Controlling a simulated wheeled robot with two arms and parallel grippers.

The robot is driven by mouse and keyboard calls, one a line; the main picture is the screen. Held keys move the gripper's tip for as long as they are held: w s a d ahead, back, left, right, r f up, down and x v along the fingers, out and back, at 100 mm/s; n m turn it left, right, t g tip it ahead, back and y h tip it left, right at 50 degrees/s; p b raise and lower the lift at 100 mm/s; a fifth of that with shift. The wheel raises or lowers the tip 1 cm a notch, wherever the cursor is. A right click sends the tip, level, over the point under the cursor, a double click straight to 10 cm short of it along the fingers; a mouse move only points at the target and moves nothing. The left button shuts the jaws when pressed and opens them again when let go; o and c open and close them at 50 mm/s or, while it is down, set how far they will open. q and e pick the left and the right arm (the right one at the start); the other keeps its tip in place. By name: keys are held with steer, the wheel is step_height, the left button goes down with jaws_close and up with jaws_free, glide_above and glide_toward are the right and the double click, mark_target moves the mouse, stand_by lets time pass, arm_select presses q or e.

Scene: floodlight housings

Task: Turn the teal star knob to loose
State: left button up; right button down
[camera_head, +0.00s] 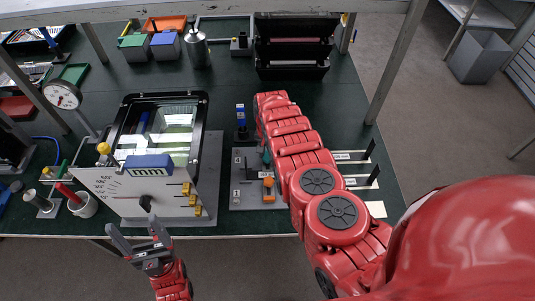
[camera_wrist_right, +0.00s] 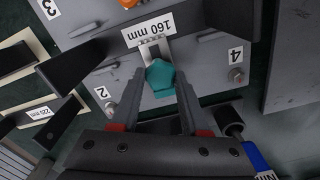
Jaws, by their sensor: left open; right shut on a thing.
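The teal star knob (camera_wrist_right: 161,76) sits on a grey plate by a "160 mm" label in the right wrist view. My right gripper (camera_wrist_right: 160,88) has its two fingers on either side of the knob, shut on it. In the head view only a small teal bit of the knob (camera_head: 266,157) shows beside my red right arm, which hides the right gripper. My left gripper (camera_head: 132,229) is open and empty in front of the table's near edge.
The grey plate (camera_head: 238,184) also carries an orange knob (camera_head: 268,182) and numbered corners. A blue-handled tool (camera_head: 241,114) stands just behind it. A floodlight housing (camera_head: 206,108) is to the left. Black brackets (camera_head: 360,184) stand on the right. A shelf bar crosses above.

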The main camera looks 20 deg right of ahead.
steer(key=shift+n, duration=1.6)
steer(key=shift+c, duration=2)
jaws_free()
